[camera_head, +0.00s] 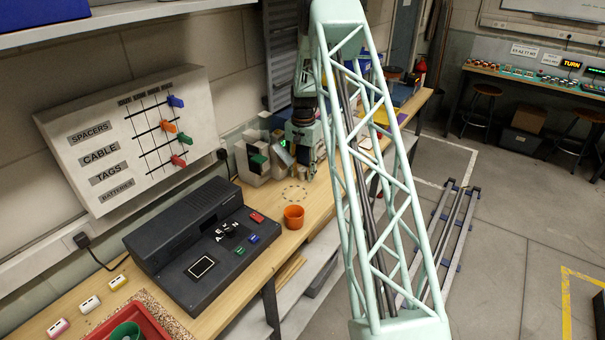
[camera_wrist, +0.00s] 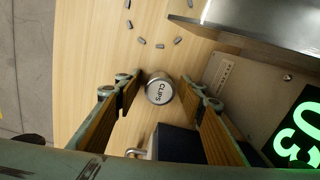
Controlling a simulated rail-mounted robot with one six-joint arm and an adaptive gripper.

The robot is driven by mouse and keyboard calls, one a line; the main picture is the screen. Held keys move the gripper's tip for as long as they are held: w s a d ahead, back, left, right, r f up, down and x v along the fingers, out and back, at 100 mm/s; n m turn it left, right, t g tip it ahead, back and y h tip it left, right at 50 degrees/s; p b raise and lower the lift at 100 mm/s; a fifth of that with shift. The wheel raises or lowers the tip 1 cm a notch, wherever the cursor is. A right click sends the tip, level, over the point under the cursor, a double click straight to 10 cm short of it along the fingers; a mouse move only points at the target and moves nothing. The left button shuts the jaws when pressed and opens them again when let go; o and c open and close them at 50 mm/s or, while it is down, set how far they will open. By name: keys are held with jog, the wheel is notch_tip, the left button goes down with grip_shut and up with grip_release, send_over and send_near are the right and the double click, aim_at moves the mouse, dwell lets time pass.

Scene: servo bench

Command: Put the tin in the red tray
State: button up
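A round silvery tin with a white lid marked CLIPS (camera_wrist: 159,90) stands on the wooden bench in the wrist view. My gripper (camera_wrist: 159,84) is open, with one wooden-faced finger on each side of the tin. A narrow gap shows between the tin and each finger. In the head view my gripper (camera_head: 307,150) is low over the far part of the bench, partly behind my arm; I cannot make out the tin there. The red tray (camera_head: 158,322) is at the near left, cut off by the frame edge, with a green cup in it.
A black console (camera_head: 190,240) and an orange cup (camera_head: 293,217) stand between my gripper and the tray. A grey device (camera_head: 258,158) with a green display is close beside my gripper. Metal clips lie in a ring on the bench (camera_head: 294,192). Small blocks (camera_head: 90,304) lie by the tray.

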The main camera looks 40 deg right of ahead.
aim_at(302, 170)
jog(key=shift+r, duration=0.15)
notch_tip(302, 170, up, 12)
dwell(0.7)
jog(key=shift+s, duration=0.1)
jog(key=shift+o, duration=0.7)
jog(key=shift+a+m, duration=0.15)
jog(key=shift+m, duration=0.15)
